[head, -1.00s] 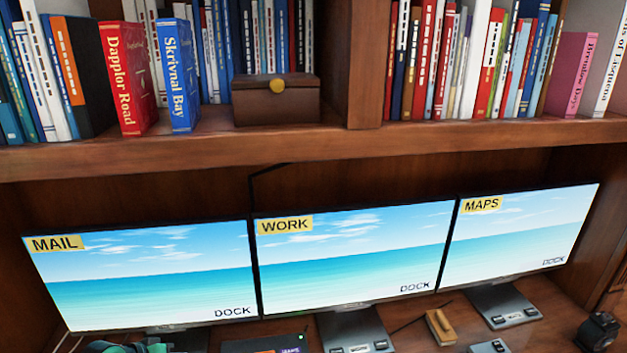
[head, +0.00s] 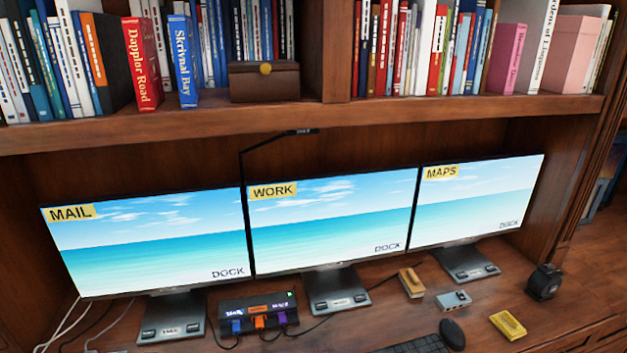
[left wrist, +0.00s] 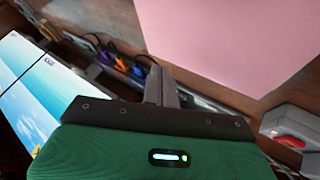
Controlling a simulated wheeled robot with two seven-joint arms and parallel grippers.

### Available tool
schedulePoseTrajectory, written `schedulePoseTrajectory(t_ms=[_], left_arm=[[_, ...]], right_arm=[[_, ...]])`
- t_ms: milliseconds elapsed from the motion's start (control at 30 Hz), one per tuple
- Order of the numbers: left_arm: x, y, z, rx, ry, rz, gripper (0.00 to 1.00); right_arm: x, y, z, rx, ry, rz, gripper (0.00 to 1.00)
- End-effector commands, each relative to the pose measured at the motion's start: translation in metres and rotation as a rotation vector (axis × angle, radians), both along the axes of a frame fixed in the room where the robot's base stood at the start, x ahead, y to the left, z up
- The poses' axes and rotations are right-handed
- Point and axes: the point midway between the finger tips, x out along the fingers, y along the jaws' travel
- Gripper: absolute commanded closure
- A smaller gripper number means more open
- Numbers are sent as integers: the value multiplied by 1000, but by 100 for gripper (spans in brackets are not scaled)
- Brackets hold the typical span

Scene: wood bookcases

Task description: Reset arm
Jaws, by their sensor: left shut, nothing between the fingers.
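My left gripper (left wrist: 162,85) shows only in the left wrist view, with a green body and dark fingers. The fingers are together with nothing between them. It points toward the desk area, where the black dock with coloured plugs (left wrist: 125,64) shows beyond the fingertips. Neither gripper shows in the head view, and my right gripper is in no view.
Three monitors, MAIL (head: 150,245), WORK (head: 333,225) and MAPS (head: 480,200), stand under a bookshelf (head: 300,120). On the desk are the dock (head: 258,312), a keyboard (head: 418,345), a mouse (head: 452,333) and a yellow item (head: 508,325). A pink surface (left wrist: 230,40) fills the wrist view's upper right.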

Motion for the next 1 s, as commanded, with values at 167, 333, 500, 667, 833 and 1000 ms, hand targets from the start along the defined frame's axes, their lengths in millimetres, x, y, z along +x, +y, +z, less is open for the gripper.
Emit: schedulePoseTrajectory(t_ms=[167,333,500,667,833,1000], left_arm=[[-35,-38,-15,51,18,-82,100],[-77,-73,-25,122,30,-163,100],[-137,-109,-25,234,50,-232,100],[-185,-119,-13,345,85,-240,100],[-218,-116,-1,424,126,-215,100],[-245,-109,12,483,171,-184,100]], right_arm=[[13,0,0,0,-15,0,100],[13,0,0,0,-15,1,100],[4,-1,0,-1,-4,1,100],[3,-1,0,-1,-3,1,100],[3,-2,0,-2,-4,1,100],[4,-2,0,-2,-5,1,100]])
